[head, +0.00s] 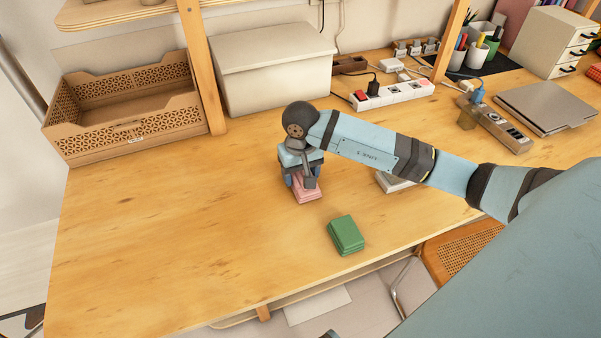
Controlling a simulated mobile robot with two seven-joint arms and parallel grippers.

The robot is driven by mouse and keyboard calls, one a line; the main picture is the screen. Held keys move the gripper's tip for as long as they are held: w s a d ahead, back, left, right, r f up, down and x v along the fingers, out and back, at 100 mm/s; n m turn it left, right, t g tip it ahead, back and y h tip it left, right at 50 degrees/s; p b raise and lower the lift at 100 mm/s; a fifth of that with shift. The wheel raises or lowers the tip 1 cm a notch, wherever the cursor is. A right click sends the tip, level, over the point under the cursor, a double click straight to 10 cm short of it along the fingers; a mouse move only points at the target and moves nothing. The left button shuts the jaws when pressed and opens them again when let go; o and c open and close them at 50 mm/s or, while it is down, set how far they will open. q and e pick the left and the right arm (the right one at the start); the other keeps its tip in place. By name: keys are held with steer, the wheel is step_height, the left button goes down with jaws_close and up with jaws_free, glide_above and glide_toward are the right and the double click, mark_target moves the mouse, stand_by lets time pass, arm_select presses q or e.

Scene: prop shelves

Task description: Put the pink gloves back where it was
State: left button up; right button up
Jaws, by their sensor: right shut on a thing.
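The pink gloves (309,195) show as a small, flat, folded pink bundle at the middle of the wooden table. My right gripper (302,182) points down over them and is shut on them. The gripper and wrist hide the upper and far part of the bundle. It is at or just above the table top; I cannot tell if it touches. My left gripper is not in view.
A green folded bundle (346,235) lies nearer the front edge. A pale bundle (391,185) is partly hidden under my right arm. The table's left part (150,240) is clear.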

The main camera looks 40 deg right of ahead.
mark_target(300, 174)
steer(key=shift+f, duration=0.25)
steer(key=o, duration=0.9)
steer(key=shift+c, duration=0.2)
steer(key=shift+r, duration=0.1)
step_height(300, 174, up, 12)
steer(key=shift+r+p, duration=0.15)
steer(key=shift+p, duration=0.2)
